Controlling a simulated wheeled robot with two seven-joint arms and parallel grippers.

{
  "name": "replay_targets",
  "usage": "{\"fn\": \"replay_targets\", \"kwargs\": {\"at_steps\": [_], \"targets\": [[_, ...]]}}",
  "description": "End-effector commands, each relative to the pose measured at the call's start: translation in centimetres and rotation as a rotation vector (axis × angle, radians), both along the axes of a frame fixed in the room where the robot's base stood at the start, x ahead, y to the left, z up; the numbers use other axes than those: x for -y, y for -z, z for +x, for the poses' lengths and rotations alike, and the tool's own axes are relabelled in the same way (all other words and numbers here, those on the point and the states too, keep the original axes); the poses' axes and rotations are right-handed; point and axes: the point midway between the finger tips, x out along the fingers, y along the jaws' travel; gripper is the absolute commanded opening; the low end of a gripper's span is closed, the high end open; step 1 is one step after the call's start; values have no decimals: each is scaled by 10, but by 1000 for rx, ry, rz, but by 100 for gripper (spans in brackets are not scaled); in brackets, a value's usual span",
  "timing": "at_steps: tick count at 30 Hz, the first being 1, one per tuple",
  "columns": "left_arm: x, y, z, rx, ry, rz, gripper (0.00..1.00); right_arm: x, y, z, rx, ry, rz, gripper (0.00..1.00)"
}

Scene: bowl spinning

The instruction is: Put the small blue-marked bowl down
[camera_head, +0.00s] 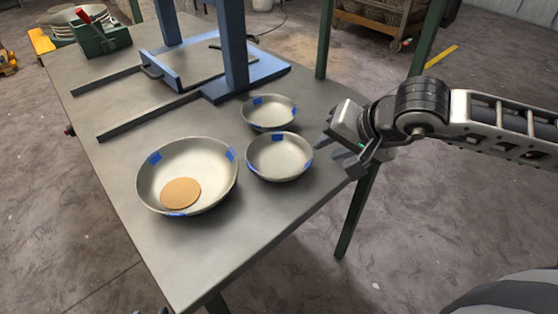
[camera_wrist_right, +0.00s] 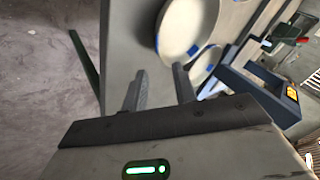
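Three grey bowls with blue tape marks stand on the table (camera_head: 225,262). The two small ones are the front small bowl (camera_head: 280,160) and the back small bowl (camera_head: 270,115), close together, both upright. The large bowl (camera_head: 215,165) is to their left and holds a flat brown disc (camera_head: 180,193). My right gripper (camera_head: 338,156) is just right of the small bowls, near the table's edge. Its fingers (camera_wrist_right: 158,88) are apart with nothing between them, and a bowl (camera_wrist_right: 187,30) shows beyond them in the wrist view. Small dark tips at the head view's bottom edge may be my left gripper.
A blue frame (camera_head: 235,60) with a flat plate and two dark rails (camera_head: 145,118) stands at the back of the table. A green toolbox (camera_head: 100,38) is at the far left corner. The table's front part is clear.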

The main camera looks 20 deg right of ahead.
Motion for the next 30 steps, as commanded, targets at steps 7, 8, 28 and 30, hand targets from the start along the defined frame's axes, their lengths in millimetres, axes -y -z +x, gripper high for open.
{"fn": "replay_targets", "kwargs": {"at_steps": [7, 8, 28, 30], "targets": [[0, 0, 0, -3, -1, 3, 36, -4, 18, 14, 0, 2, 1, 28], [0, 0, 0, -2, 0, 3, 36, -5, 20, 15, -1, 1, 2, 28], [-2, -3, 3, -2, 2, 21, 36, -19, 60, 42, 1, 0, 0, 22], [-2, -3, 3, -2, 2, 21, 36, -19, 60, 42, 1, 1, 1, 3]]}}
